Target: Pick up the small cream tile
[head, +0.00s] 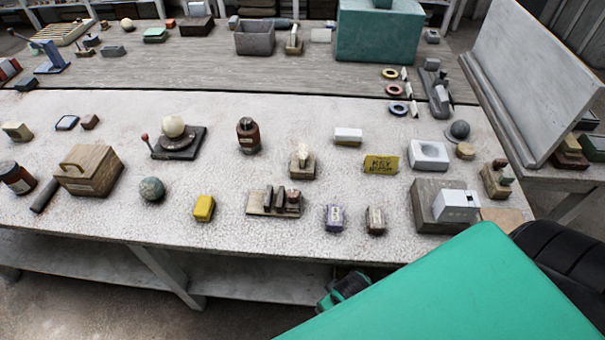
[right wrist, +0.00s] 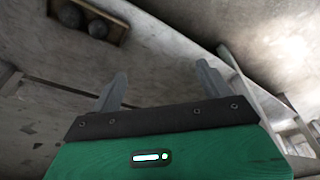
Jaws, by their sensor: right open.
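No piece is clearly a small cream tile. A pale tan flat piece (head: 508,218) lies at the right front of the table, partly hidden behind my green arm cover. A small white-topped block (head: 348,134) lies mid-table, apart from other things. I cannot tell whether either is the tile. My right gripper (right wrist: 160,88) shows in the right wrist view with two grey fingers spread apart and nothing between them. It seems to be low, at or below the table's front edge. My left gripper is not in view.
The pale table (head: 300,230) holds several scattered items. A yellow block (head: 204,208), a green sphere (head: 152,189) and a grey block with a white box (head: 428,208) stand near its front. A tall leaning panel (head: 535,75) stands at the right. The wrist view shows two dark spheres (right wrist: 97,28).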

